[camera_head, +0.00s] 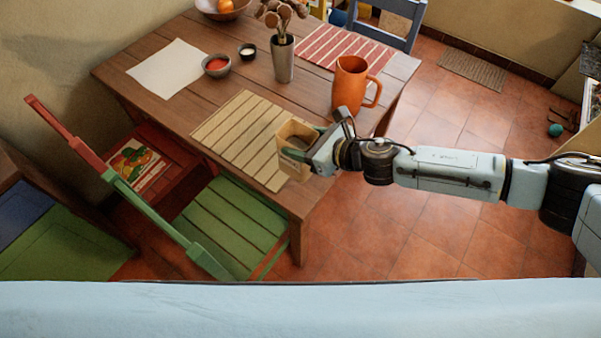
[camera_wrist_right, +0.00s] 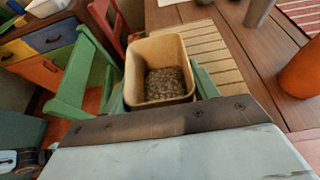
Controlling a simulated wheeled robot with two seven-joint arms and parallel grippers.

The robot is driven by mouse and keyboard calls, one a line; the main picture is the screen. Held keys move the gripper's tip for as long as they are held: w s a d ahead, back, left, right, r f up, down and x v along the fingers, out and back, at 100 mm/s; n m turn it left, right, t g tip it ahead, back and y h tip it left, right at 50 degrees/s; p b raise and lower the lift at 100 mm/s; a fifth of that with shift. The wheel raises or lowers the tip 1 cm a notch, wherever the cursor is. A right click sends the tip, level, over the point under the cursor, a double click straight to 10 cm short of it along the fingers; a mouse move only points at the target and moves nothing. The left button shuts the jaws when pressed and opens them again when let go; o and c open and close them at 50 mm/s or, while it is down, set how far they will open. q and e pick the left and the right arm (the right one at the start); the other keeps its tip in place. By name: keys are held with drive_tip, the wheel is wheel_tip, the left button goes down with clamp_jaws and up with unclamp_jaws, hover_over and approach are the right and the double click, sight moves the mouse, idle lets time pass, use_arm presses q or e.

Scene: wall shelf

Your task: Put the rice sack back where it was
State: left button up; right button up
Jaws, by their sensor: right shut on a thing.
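The rice sack (camera_head: 292,150) is a tan, open-topped, box-like container with a label on its side. In the right wrist view, the sack (camera_wrist_right: 158,55) is seen from above, with grey-brown grains inside. My right gripper (camera_head: 313,150) is shut on it, with a finger on either side (camera_wrist_right: 162,95). The sack looks roughly upright at the near edge of the wooden table (camera_head: 225,58), by the striped yellow placemat (camera_head: 240,128). I cannot tell whether its base touches the table. My left gripper is not in view.
An orange mug (camera_head: 350,85) stands close behind my right gripper. A metal vase (camera_head: 283,62), a red-filled bowl (camera_head: 216,66) and a small dark cup (camera_head: 248,51) stand farther back. A green chair (camera_head: 225,225) and a red chair (camera_head: 165,180) sit at the near side. Tiled floor lies to the right.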

wheel_tip(320, 180, down, 5)
drive_tip(key=shift+r+b, duration=0.15)
drive_tip(key=shift+b, duration=0.5)
wheel_tip(320, 180, down, 3)
drive_tip(key=shift+f+b, duration=0.2)
drive_tip(key=shift+b, duration=0.4)
drive_tip(key=shift+r, duration=0.1)
drive_tip(key=shift+f, duration=0.4)
drive_tip(key=o, duration=1.2)
drive_tip(key=shift+f+b, duration=0.1)
drive_tip(key=shift+b, duration=0.25)
drive_tip(key=o, duration=0.5)
